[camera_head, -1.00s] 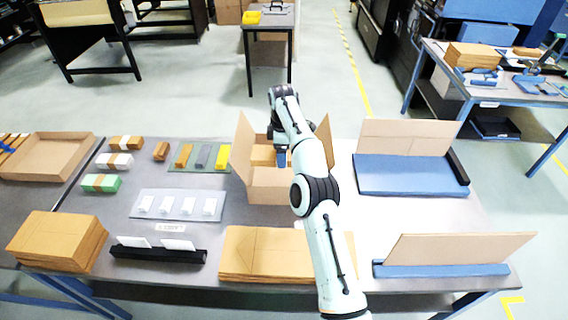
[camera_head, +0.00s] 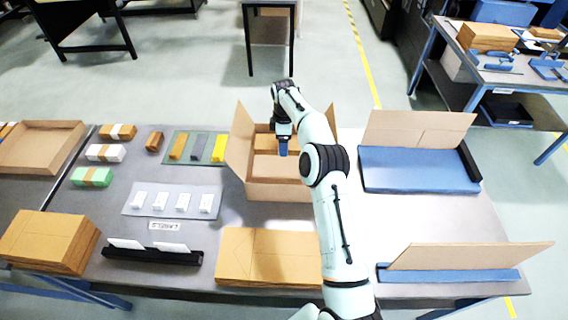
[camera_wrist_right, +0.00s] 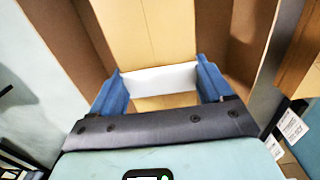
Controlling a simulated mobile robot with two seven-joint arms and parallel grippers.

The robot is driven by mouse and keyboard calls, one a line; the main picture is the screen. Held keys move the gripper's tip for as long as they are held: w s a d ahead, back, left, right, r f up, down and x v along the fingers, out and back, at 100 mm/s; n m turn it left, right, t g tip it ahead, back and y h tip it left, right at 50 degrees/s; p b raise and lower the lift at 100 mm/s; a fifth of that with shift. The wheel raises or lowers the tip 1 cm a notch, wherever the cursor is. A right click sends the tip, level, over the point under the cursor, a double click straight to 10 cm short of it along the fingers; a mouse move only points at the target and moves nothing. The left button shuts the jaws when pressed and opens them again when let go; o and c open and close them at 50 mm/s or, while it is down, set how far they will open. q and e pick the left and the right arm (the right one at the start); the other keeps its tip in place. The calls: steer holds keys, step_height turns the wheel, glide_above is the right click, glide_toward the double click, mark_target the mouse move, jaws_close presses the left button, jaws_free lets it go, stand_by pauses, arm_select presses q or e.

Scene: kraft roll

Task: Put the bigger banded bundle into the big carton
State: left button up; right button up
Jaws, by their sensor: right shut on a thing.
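The big carton (camera_head: 280,189) stands open in the middle of the table, its flaps spread. My right gripper (camera_head: 283,148) points down inside its opening. In the right wrist view my right gripper (camera_wrist_right: 162,82) is shut on a kraft bundle, of which a white band (camera_wrist_right: 160,79) shows between the blue fingers. Carton walls rise on both sides there. I cannot tell whether the bundle touches the carton floor. Another kraft bundle with a white band (camera_head: 118,132) lies at the table's back left. My left gripper is not in view.
A white bundle (camera_head: 105,152) and a green bundle (camera_head: 92,177) lie left of the carton. Flat kraft stacks (camera_head: 265,255) lie in front; blue trays (camera_head: 415,168) stand right.

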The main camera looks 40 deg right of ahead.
mark_target(284, 169)
step_height(284, 169, down, 12)
steer(key=shift+w+f, duration=0.1)
steer(key=shift+f, duration=0.1)
steer(key=shift+f, duration=0.15)
steer(key=o, duration=1.1)
step_height(284, 169, up, 12)
steer(key=shift+r, duration=0.15)
